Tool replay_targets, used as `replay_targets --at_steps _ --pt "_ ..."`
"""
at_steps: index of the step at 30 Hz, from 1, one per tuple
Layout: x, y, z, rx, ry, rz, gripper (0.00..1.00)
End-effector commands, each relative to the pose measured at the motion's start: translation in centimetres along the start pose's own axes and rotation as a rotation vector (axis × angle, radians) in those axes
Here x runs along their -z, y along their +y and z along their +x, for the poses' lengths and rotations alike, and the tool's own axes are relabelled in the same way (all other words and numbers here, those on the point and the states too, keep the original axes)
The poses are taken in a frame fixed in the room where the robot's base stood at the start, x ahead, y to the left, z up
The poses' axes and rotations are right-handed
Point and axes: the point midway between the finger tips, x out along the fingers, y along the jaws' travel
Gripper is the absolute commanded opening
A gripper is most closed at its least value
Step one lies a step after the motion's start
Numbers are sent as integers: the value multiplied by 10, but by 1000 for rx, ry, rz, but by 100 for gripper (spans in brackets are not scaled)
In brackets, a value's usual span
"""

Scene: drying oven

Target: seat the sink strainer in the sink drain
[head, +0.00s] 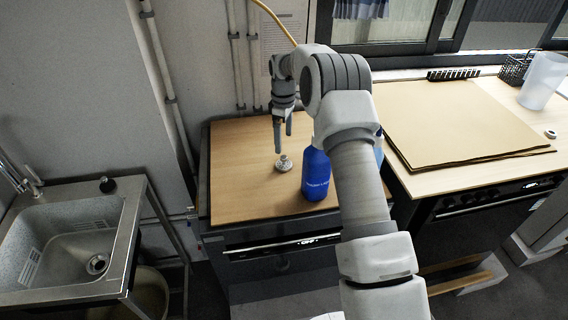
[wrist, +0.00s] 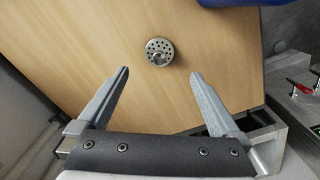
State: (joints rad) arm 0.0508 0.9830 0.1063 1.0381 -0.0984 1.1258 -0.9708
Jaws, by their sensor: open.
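The sink strainer (head: 284,163) is a small round metal piece with holes, lying on the wooden top over the oven. In the wrist view the strainer (wrist: 160,51) lies beyond the fingertips, roughly centred between them. My gripper (head: 283,134) points down above the wooden top, close to the strainer and not touching it. Its two fingers (wrist: 160,73) are spread apart with nothing between them. The sink drain (head: 97,264) is a round opening in the basin of the metal sink (head: 130,212) at the left.
A blue bottle (head: 316,174) stands just right of the strainer; its edge shows in the wrist view (wrist: 240,2). The wooden top (head: 235,165) is otherwise clear. A faucet (head: 14,174) and a black knob (head: 107,184) are at the sink. Brown sheets (head: 450,120) lie on the right counter.

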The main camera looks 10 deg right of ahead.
Motion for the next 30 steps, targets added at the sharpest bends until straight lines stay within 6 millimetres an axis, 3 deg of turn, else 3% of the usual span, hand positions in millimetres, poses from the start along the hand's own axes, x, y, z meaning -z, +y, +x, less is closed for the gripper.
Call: replay_targets --at_steps 3,12,21,30 --pt "0 -1 22 2 -1 0 100" --pt "0 0 46 1 0 0 100" --pt "1 1 87 1 0 0 100" --pt "1 1 91 -1 1 0 98"
